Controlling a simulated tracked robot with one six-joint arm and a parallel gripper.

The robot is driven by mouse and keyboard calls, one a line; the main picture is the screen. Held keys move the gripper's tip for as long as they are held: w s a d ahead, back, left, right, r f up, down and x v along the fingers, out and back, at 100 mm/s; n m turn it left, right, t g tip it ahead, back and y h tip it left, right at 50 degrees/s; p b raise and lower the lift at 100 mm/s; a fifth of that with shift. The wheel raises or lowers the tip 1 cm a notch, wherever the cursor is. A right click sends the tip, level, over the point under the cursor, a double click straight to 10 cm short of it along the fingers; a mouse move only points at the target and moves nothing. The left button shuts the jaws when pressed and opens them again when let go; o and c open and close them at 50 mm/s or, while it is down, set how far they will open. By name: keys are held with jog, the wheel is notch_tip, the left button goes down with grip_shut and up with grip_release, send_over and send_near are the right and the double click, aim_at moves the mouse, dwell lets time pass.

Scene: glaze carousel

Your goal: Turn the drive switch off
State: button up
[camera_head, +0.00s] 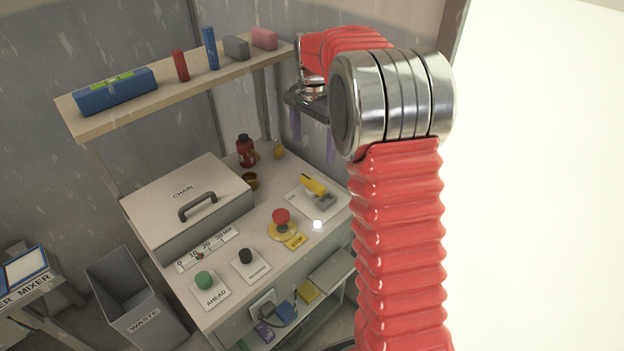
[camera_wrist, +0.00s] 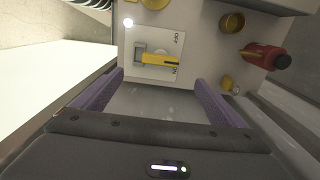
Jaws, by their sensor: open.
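The drive switch is a yellow lever (camera_head: 313,186) on a pale plate (camera_head: 328,205) at the right rear of the bench. In the wrist view the yellow lever (camera_wrist: 160,61) lies across the plate (camera_wrist: 152,73), which is marked OFF and ON. The lever's free end is beside the ON marking, apart from OFF. My gripper (camera_head: 313,148) hangs above and behind the switch with its purple fingers pointing down. In the wrist view my gripper (camera_wrist: 158,86) is open and empty. The lever shows beyond the gap between the fingers, apparently untouched.
A lit white lamp (camera_head: 317,224) and a red stop button (camera_head: 281,217) are near the switch. A red bottle (camera_head: 246,151), yellow padlock (camera_head: 279,149) and brown cup (camera_head: 250,181) stand behind left. A shelf (camera_head: 180,82) overhangs the rear. The chain box (camera_head: 160,190) fills the left.

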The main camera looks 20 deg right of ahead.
aim_at(312, 182)
notch_tip(312, 182, down, 14)
jog(key=shift+r, duration=0.25)
dwell(0.4)
jog(key=shift+c, duration=0.4)
jog(key=c, duration=0.9)
jog(key=shift+a, duration=0.2)
jog(key=shift+c, duration=0.4)
jog(key=shift+d, duration=0.15)
